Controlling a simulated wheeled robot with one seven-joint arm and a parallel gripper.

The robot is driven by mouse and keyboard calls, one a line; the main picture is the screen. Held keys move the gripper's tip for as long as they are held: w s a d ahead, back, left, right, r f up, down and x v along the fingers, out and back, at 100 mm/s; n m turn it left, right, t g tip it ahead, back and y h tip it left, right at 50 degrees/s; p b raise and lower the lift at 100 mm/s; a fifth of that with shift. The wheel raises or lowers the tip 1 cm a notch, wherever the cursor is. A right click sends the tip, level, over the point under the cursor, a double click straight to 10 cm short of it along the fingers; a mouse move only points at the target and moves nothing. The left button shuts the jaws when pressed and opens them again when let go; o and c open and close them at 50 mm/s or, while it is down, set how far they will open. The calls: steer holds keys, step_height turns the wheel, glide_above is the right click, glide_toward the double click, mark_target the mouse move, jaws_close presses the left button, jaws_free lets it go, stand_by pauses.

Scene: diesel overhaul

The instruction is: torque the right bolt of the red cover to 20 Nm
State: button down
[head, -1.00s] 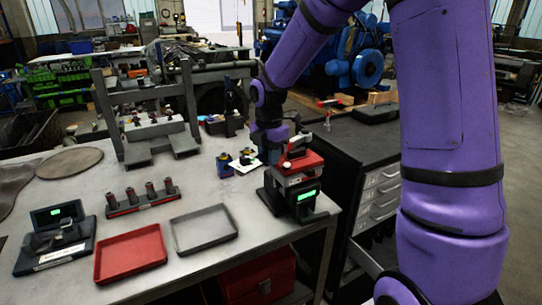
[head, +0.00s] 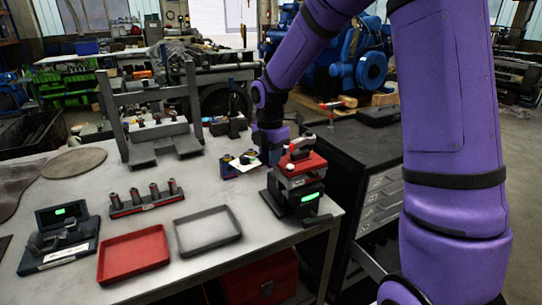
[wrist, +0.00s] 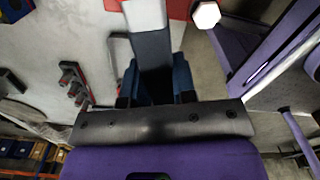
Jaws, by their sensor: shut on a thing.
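The red cover (head: 309,164) sits on a dark stand with a lit green display (head: 310,197) at the bench's right corner. A silver, lever-like piece (head: 302,142) shows above the cover. I cannot make out the right bolt surely. My gripper (wrist: 157,85) has its blue fingers on either side of a dark grey bar (wrist: 152,50), and is shut on it. The bar runs up to a light grey part near red at the top of the wrist view. A white hexagonal piece (wrist: 207,14) lies to its right. In the head view the fingers are hidden behind the cover.
A red tray (head: 133,278) and a grey tray (head: 236,233) lie at the bench front. A rack of sockets (head: 146,204), a device with a green screen (head: 70,213) and a grey frame (head: 190,100) stand left. A dark drawer cabinet (head: 375,145) stands right.

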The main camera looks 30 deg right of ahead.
steer(key=shift+w+a+r, duration=0.1)
steer(key=shift+w, duration=0.15)
steer(key=shift+w+a, duration=0.1)
steer(key=shift+w, duration=0.2)
steer(key=shift+w+m, duration=0.15)
steer(key=shift+m, duration=0.15)
steer(key=shift+w, duration=0.3)
steer(key=shift+w+a+m, duration=0.1)
steer(key=shift+w+m, duration=0.05)
steer(key=shift+m, duration=0.15)
steer(key=shift+w, duration=0.3)
steer(key=shift+w+m, duration=0.1)
steer(key=shift+m, duration=0.2)
steer(key=shift+w+a, duration=0.1)
steer(key=shift+w, duration=0.25)
steer(key=shift+w+m, duration=0.1)
steer(key=shift+m, duration=0.2)
